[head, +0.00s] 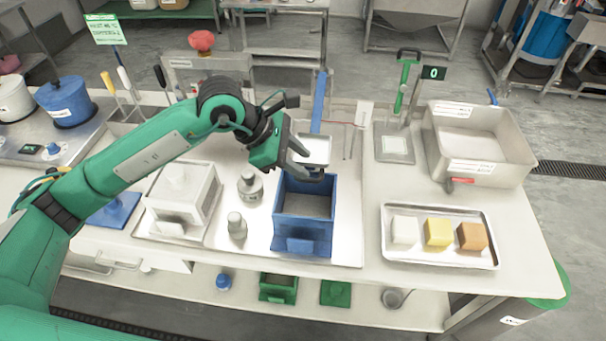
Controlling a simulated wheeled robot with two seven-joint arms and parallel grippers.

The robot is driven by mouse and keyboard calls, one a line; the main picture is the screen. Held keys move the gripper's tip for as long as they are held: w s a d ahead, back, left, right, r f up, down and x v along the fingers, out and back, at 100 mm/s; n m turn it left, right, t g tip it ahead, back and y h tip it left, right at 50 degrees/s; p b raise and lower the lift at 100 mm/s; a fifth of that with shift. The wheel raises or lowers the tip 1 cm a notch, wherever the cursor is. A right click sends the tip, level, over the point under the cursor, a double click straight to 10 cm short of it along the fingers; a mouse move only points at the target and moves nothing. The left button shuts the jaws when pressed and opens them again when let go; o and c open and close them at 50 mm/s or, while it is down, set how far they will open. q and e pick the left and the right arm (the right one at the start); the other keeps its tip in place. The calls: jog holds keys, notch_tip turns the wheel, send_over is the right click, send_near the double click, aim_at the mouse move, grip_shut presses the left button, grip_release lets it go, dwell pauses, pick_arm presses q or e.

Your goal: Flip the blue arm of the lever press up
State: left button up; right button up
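A blue open-topped box (303,228) with a blue tab on its front stands in the middle of the table. Behind it a long blue arm (318,105) points up and away from a pale metal plate (314,150). I cannot tell how the arm joins the box. My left gripper (312,165) reaches in from the left. It is over the back of the box, just in front of the plate, with its dark fingers apart. Nothing shows between them. I cannot tell whether a finger touches the box or plate. My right gripper is out of view.
A white box-shaped device (180,200) and two grey weights (250,186) stand left of the blue box. A tray (440,260) with white, yellow and brown blocks lies at right. Behind it are a metal bin (475,145) and a green-handled stand (403,82).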

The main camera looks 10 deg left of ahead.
pick_arm(q)
jog(key=w+a+t+y, duration=0.1)
jog(key=w+a+y, duration=0.2)
jog(key=a, duration=0.2)
jog(key=p+x, duration=0.3)
jog(key=x, duration=1)
jog(key=shift+f, duration=0.35)
jog(key=shift+d, duration=0.15)
jog(key=shift+r, duration=0.1)
grip_shut()
